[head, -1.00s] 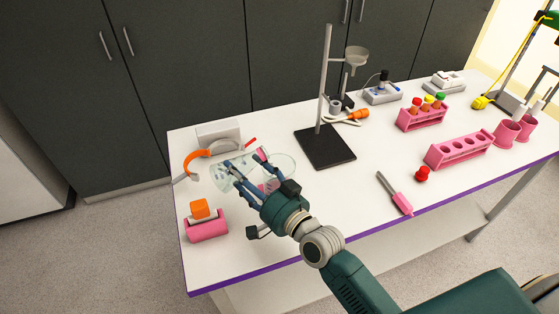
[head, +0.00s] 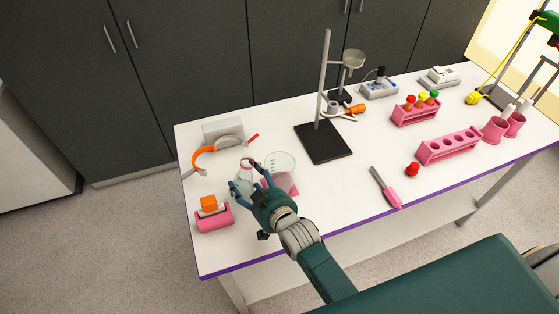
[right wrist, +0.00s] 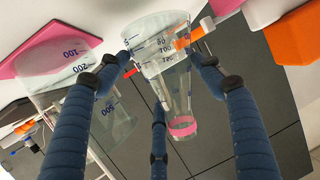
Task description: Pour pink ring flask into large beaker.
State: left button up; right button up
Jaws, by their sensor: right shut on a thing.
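In the head view, a clear flask with a pink ring (head: 242,184) is near the table's left side. My right gripper (head: 250,175) is shut on it. The right wrist view shows the flask (right wrist: 165,65) between my fingers, its pink ring round the narrow neck; that picture is turned over, so the flask is roughly upright. The large clear beaker (head: 281,160) stands just right of the flask, partly behind my gripper. It also shows in the right wrist view (right wrist: 75,90), apart from the flask. I cannot tell whether the flask touches the table. My left gripper is out of view.
A pink holder with an orange block (head: 214,218) stands left of my gripper. A grey and orange curved item (head: 204,153) lies behind it. A black-based stand (head: 324,143) is behind right. Pink racks (head: 449,146) stand farther right.

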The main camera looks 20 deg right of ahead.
aim_at(246, 162)
jog(key=shift+a+f+n, duration=0.15)
jog(key=shift+f+n, duration=0.15)
jog(key=shift+f, duration=0.4)
jog(key=shift+n+h, duration=0.6)
jog(key=shift+h, duration=0.2)
jog(key=shift+r+p, duration=0.3)
jog(key=shift+r, duration=4.85)
jog(key=shift+w, duration=0.1)
